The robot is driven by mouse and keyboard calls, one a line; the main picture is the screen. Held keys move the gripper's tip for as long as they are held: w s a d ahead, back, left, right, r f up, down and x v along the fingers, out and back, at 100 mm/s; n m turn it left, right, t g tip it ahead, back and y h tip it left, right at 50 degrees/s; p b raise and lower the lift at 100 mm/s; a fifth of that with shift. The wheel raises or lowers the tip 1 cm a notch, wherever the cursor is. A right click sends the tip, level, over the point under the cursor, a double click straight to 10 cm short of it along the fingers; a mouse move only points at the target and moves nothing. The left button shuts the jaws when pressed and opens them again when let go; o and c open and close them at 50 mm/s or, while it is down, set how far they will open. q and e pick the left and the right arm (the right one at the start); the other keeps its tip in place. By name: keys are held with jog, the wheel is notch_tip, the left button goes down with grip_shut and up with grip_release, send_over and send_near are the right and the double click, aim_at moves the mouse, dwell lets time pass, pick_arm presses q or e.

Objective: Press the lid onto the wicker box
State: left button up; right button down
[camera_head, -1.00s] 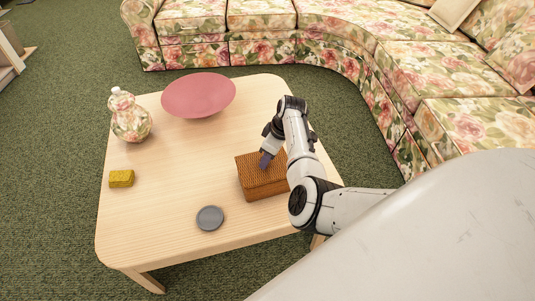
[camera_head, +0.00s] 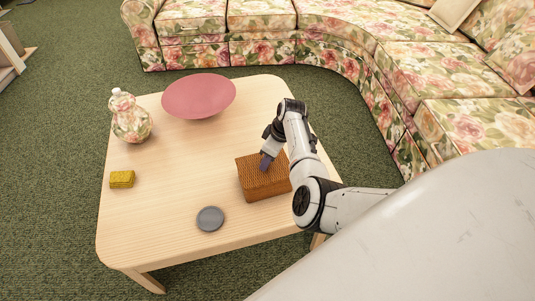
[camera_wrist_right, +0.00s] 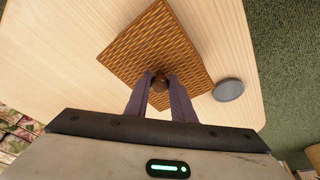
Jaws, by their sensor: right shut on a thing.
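The brown wicker box (camera_head: 266,184) stands on the wooden table, near its right side. Its woven lid (camera_head: 248,162) lies on top; in the right wrist view the lid (camera_wrist_right: 150,45) fills the middle, with a small round dark knob (camera_wrist_right: 160,82). My right gripper (camera_head: 265,163) points down at the lid from above. In the right wrist view its two purple-grey fingers (camera_wrist_right: 161,84) are shut on the knob. Whether the lid is fully seated cannot be told, as the arm hides part of it. My left gripper is out of view.
The wooden table (camera_head: 170,215) also bears a grey disc (camera_head: 210,218), a yellow block (camera_head: 122,179), a floral vase (camera_head: 130,118) and a wide pink bowl (camera_head: 199,96). A curved floral sofa (camera_head: 340,40) stands behind and to the right. The table's middle is clear.

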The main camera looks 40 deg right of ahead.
jog(key=c, duration=1.4)
grip_release()
jog(key=shift+c, duration=0.2)
jog(key=shift+o, duration=0.4)
jog(key=o, duration=0.4)
